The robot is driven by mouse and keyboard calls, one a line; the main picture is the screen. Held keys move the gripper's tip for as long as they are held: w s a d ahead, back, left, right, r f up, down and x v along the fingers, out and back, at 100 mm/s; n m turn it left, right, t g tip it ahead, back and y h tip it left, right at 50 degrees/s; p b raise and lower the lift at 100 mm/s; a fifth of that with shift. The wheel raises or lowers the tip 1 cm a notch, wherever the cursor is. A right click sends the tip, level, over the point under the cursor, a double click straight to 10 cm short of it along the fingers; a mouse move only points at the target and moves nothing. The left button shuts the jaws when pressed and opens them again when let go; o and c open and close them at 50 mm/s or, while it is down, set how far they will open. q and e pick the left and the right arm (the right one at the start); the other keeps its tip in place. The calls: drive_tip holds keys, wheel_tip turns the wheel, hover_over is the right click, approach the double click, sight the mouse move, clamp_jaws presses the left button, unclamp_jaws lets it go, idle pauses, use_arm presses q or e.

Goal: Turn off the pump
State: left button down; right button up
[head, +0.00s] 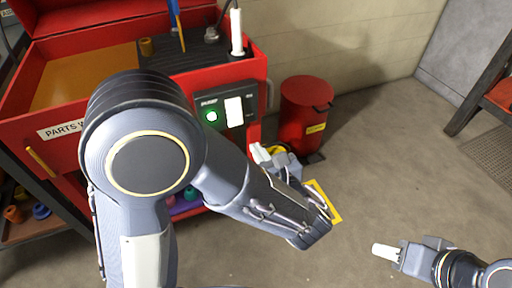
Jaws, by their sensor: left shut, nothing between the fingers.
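The red parts washer (70,122) stands at the left with its lid up. On its front is a dark control panel (221,124) marked PUMP. The panel has a lit green lamp (212,116) and a white switch (233,111). "ON" seems to be printed at the switch's upper right; its tilt is too small to tell. My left gripper (259,153) is shut and empty, just below and right of the panel and apart from the switch in the picture. My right gripper (385,250) is low at the right, far from the panel; its finger gap cannot be made out.
A red waste bin (304,112) stands right of the washer, behind my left gripper. A yellow-edged item (325,200) shows beside my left forearm. A white nozzle (237,32) stands on the washer top. The concrete floor at the right is mostly clear.

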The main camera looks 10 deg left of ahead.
use_arm(q)
drive_tip(key=b, duration=0.2)
approach(237, 121)
drive_tip(key=x, duration=0.5)
drive_tip(key=shift+w+a, duration=0.1)
drive_tip(key=shift+a, duration=0.05)
drive_tip(key=shift+w+a+b, duration=0.3)
drive_tip(key=shift+w+a, duration=0.1)
drive_tip(key=shift+w, duration=0.25)
drive_tip(key=shift+f, duration=0.1)
